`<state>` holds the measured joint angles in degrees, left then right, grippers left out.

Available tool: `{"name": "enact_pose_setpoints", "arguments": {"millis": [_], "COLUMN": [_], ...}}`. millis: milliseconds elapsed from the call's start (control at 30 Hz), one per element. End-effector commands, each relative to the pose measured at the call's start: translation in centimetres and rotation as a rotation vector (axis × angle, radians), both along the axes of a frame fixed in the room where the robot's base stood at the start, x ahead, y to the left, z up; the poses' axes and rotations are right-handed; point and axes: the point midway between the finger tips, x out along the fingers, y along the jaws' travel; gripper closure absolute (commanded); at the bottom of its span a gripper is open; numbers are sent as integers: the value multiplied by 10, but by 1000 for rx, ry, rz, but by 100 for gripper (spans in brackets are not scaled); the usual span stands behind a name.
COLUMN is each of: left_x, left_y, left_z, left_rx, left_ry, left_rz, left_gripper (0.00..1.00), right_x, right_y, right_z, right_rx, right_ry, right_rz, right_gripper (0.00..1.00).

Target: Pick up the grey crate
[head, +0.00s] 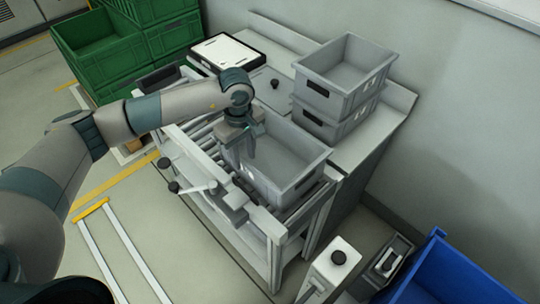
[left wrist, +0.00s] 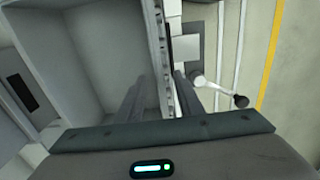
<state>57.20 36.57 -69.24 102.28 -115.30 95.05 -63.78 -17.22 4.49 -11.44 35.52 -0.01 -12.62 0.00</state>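A grey open-topped crate (head: 300,187) sits upright on the roller conveyor, and it looks empty. My left gripper (head: 241,152) is over the crate's left side wall, pointing down. In the left wrist view, the crate (left wrist: 100,50) fills the left side. One finger of the left gripper (left wrist: 160,84) is inside the crate and the other is outside, with the wall between them. The fingers look apart, with a gap beside the wall. The contact itself is partly hidden. My right gripper is in neither view.
Two stacked grey crates (head: 345,75) stand on the side table beyond the conveyor (head: 192,140). Green crates (head: 100,45) are stacked at the back left. A blue bin (head: 440,270) is at the lower right. A lever with a black knob (head: 173,187) sticks out in front.

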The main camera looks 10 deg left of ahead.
Motion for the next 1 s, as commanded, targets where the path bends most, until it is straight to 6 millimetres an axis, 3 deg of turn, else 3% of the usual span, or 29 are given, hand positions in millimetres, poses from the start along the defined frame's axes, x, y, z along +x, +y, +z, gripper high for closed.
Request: {"name": "enact_pose_setpoints", "arguments": {"millis": [267,400,1000], "left_x": [0,0,0], "left_y": [0,0,0], "left_z": [0,0,1], "left_rx": [0,0,-1], "left_ry": [0,0,-1], "left_rz": [0,0,0], "left_gripper": [66,100,100], "right_x": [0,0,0], "right_y": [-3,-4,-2], "right_z": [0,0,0], "right_rx": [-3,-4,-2], "right_ry": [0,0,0], "right_rz": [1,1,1], "right_gripper": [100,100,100]}}
